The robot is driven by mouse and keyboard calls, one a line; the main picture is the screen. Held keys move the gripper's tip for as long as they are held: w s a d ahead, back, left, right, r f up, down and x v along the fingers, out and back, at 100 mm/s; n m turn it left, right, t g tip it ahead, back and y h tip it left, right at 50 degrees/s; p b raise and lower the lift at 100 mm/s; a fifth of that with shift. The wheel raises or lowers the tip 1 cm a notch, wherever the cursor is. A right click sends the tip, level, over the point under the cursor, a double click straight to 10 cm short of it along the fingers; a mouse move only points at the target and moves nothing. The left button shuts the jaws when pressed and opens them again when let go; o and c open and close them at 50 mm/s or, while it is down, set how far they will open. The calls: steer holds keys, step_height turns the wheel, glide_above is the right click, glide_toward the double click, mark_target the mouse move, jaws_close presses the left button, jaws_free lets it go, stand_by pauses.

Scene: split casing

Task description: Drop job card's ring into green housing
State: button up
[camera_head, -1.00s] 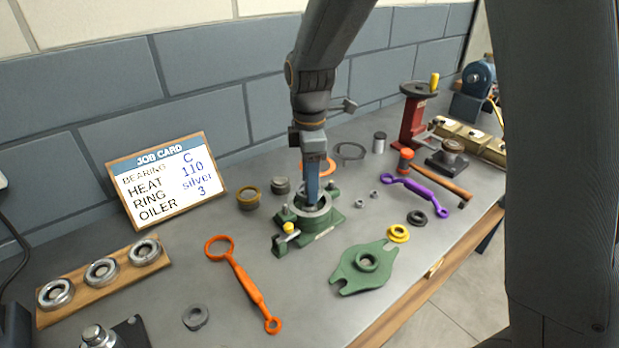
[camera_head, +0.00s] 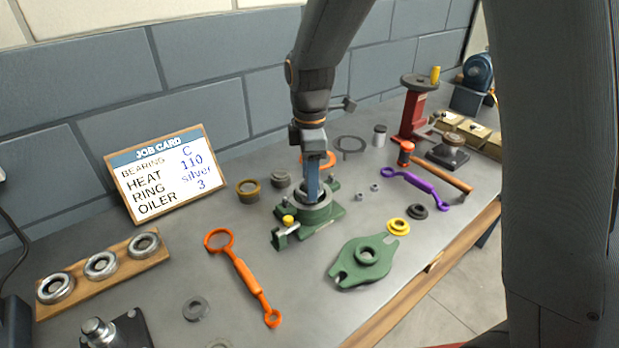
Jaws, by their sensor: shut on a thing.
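The job card (camera_head: 163,172) stands against the wall and reads bearing C, heat 110, ring silver, oiler 3. The green housing (camera_head: 318,214) sits on the bench with a round open bore and a yellow-capped fitting at its front left. My gripper (camera_head: 312,195) points down into the bore, its fingertips at about rim level or a little inside. It is shut on a ring that is mostly hidden by the fingers and the housing wall; its colour is not clear. I cannot tell whether it touches the bore floor.
A green cover plate (camera_head: 349,274) lies in front of the housing. An orange wrench (camera_head: 245,276) lies to the left. A bronze ring (camera_head: 247,190) and a grey ring (camera_head: 281,179) stand behind left. A rack of bearings (camera_head: 101,266), a purple wrench (camera_head: 415,187) and a hammer (camera_head: 440,178) are farther out.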

steer(key=o, duration=1.2)
steer(key=shift+f, duration=0.1)
step_height(320, 180, up, 13)
steer(key=p, duration=1)
